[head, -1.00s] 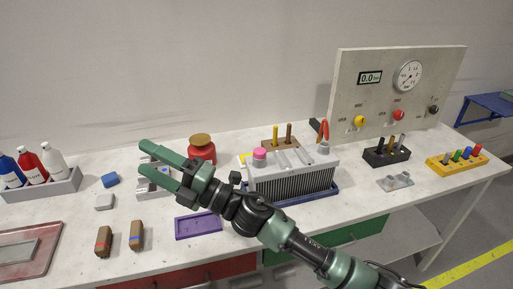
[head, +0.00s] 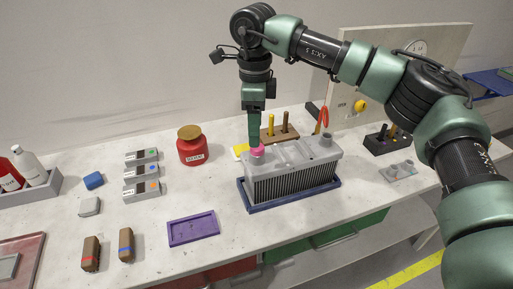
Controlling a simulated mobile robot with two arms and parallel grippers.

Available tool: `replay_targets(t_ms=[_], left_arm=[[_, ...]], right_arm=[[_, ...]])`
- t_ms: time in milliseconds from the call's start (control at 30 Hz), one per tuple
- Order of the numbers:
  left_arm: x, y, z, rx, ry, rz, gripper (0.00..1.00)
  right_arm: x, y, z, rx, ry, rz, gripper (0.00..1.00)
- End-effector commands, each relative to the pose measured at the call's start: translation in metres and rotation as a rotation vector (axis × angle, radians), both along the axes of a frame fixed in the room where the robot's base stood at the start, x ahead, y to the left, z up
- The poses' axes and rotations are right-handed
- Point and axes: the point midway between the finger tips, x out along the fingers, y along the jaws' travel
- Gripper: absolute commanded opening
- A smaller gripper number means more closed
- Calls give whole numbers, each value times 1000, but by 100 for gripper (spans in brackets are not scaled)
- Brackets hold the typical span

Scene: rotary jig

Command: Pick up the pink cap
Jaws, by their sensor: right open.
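The pink cap (head: 257,151) sits on top of the left end of the grey finned block (head: 292,178), which stands in a dark blue tray (head: 310,197). My right gripper (head: 255,143) points straight down with its fingertips at the cap, partly covering its upper edge. The fingers line up one behind the other from here, so the gap between them is hidden. I cannot tell whether they touch the cap. My left gripper is not in view.
A red jar (head: 191,150) stands left of the block, and a purple tray (head: 193,229) lies in front. A wooden holder (head: 281,135) with upright pegs is close behind the block. Table between the jar and purple tray is clear.

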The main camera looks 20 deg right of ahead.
Motion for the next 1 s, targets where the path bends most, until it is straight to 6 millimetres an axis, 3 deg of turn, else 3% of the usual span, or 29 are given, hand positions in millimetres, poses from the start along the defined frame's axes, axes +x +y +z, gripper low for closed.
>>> replay_targets(t_ms=[400, 667, 900, 1000], left_arm=[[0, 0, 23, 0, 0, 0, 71], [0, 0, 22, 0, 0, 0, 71], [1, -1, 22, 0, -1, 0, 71], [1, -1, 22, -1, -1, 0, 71]], right_arm=[[4, -7, -52, 4, 2, 1, 60], [5, -7, -56, 4, 0, 1, 60], [4, -7, -56, 5, -1, 1, 0], [5, -7, -56, 5, -1, 1, 0]])
